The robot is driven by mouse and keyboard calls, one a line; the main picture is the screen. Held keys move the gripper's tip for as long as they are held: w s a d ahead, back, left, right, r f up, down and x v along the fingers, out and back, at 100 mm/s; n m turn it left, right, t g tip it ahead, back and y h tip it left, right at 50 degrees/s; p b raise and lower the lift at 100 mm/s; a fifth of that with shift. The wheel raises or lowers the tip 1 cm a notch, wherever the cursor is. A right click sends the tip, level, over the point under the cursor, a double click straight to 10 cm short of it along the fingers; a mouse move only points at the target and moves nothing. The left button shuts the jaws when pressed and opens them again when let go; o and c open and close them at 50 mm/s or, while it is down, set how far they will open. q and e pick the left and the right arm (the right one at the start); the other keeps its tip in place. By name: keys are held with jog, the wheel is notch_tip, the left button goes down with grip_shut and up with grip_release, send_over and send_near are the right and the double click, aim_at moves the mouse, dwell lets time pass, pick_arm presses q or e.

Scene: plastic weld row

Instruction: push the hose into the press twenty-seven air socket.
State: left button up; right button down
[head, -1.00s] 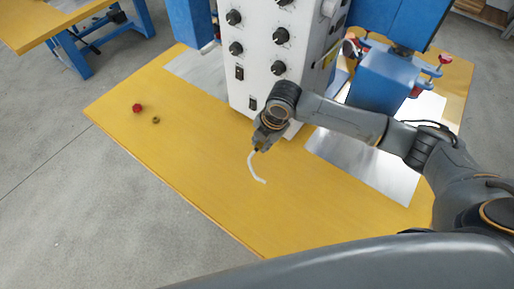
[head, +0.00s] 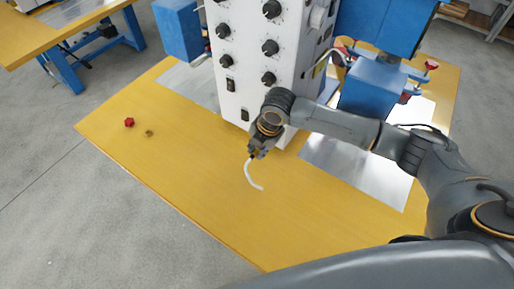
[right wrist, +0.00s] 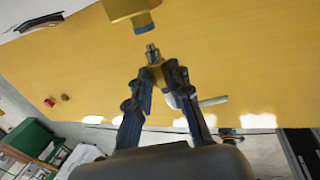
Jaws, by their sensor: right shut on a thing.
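The white hose (head: 251,175) hangs in a curve from my right gripper (head: 252,155), over the yellow table in front of the press. In the right wrist view, my right gripper (right wrist: 157,82) is shut on the hose's brass end piece (right wrist: 157,72), whose metal tip (right wrist: 152,50) points up. The white hose tube (right wrist: 212,101) shows behind the right finger. A brass-coloured block with a blue ring, seemingly the air socket (right wrist: 143,22), is just above the tip, with a small gap. The socket cannot be made out in the head view. My left gripper is not in view.
The white press cabinet (head: 243,60) with black knobs stands behind my gripper. A blue press part (head: 372,85) stands right of it. A red knob (head: 129,122) and a small brass piece (head: 149,133) lie on the yellow table (head: 190,160). The table's front middle is clear.

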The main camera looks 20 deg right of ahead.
jog(key=shift+w+d, duration=0.3)
jog(key=shift+d, duration=0.05)
dwell(0.6)
jog(key=shift+p, duration=0.7)
dwell(0.4)
jog(key=shift+w+d+r, duration=0.1)
jog(key=shift+w+d, duration=0.25)
jog(key=shift+d, duration=0.1)
dwell(0.9)
jog(key=c, duration=1.1)
grip_release()
jog(key=shift+d, duration=0.1)
jog(key=shift+c, duration=0.2)
jog(key=v, duration=0.8)
jog(key=shift+s, duration=0.1)
